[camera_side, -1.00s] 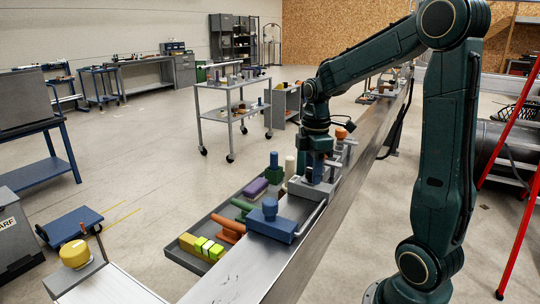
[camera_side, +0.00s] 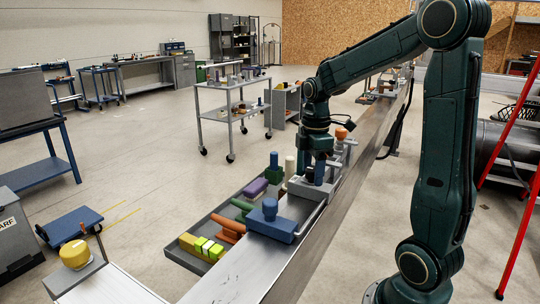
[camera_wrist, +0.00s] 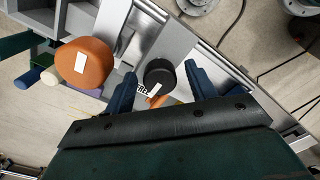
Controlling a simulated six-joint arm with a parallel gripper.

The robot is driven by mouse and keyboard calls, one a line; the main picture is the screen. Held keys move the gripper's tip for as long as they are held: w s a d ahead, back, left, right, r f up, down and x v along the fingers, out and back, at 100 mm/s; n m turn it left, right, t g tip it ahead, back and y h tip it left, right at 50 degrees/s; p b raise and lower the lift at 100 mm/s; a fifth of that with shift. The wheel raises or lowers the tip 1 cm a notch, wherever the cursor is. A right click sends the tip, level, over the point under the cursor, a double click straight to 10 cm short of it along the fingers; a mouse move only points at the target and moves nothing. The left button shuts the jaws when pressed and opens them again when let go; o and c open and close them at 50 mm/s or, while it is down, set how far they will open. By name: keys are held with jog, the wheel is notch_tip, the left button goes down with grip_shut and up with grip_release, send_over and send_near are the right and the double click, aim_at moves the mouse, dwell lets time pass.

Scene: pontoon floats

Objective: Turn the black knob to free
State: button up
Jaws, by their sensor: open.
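The black knob (camera_wrist: 160,72) shows in the wrist view as a round black cap with a white pointer mark on its lower edge. A small label with lettering, too small to read surely, lies beside it at lower left. My gripper (camera_wrist: 162,86) is open, with one blue finger on each side of the knob; I cannot tell whether either finger touches it. In the side view my gripper (camera_side: 319,178) points down over the grey fixture on the bench, and the knob is hidden there.
A large orange knob (camera_wrist: 85,63) with a white mark stands left of the black knob. A blue block with a round knob (camera_side: 270,218) sits in front on the bench. A grey tray (camera_side: 183,258) of coloured parts lies alongside. Bare bench top (camera_side: 235,276) lies nearer the camera.

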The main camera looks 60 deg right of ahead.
aim_at(313, 169)
notch_tip(313, 169, up, 14)
jog(key=shift+f, duration=0.15)
dwell(0.5)
dwell(0.3)
jog(key=s+a+f+m+t, duration=0.2)
jog(key=s+a+f+m, duration=0.1)
jog(key=a, duration=0.5)
jog(key=s+a+f+m+t, duration=0.3)
jog(key=s+a+m, duration=0.3)
jog(key=a, duration=0.3)
jog(key=shift+s+f+t, duration=0.3)
jog(key=shift+s+f, duration=0.35)
jog(key=shift+s, duration=0.2)
